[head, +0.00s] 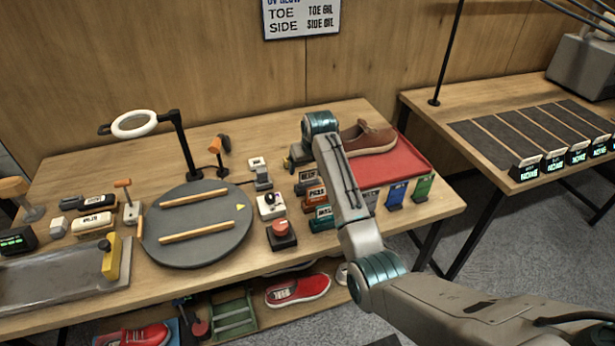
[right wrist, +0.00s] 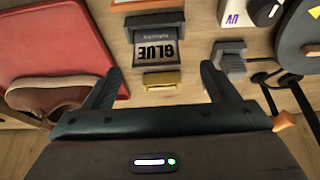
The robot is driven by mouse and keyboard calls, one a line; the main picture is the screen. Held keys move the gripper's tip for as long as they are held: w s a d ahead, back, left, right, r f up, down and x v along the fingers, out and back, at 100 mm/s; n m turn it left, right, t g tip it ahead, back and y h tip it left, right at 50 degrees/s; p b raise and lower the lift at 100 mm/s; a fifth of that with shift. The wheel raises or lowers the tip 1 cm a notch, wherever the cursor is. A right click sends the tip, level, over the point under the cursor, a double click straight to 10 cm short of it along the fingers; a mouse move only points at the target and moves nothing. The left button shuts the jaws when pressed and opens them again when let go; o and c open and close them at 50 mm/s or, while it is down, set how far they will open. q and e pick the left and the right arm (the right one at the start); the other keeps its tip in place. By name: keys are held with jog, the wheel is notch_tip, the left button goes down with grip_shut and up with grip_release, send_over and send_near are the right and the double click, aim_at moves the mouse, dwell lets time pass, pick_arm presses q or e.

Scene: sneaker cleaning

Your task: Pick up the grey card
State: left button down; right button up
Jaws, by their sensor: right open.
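In the right wrist view, a grey card (right wrist: 155,50) with a pale label reading GLUE stands in a dark holder, beyond and between my fingertips. A small gold piece (right wrist: 161,80) lies just in front of it. My right gripper (right wrist: 160,78) is open, with one finger on each side and nothing between them that I can see gripped. In the head view, my right gripper (head: 299,157) is over the back of the row of card blocks, and my wrist and arm hide part of that area. My left gripper is not in view.
A red tray (head: 410,162) with a brown shoe (head: 368,138) is right of the arm. A round grey turntable (head: 200,245) and a red button (head: 281,228) are to the left.

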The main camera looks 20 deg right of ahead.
aim_at(308, 171)
jog(key=shift+x, duration=0.8)
jog(key=p+x, duration=0.1)
jog(key=x, duration=0.1)
jog(key=p+x, duration=0.1)
jog(key=x, duration=0.1)
jog(key=shift+d, duration=0.25)
jog(key=shift+w+f, duration=0.2)
jog(key=shift+f, duration=0.4)
jog(key=shift+c, duration=0.2)
jog(key=c, duration=1)
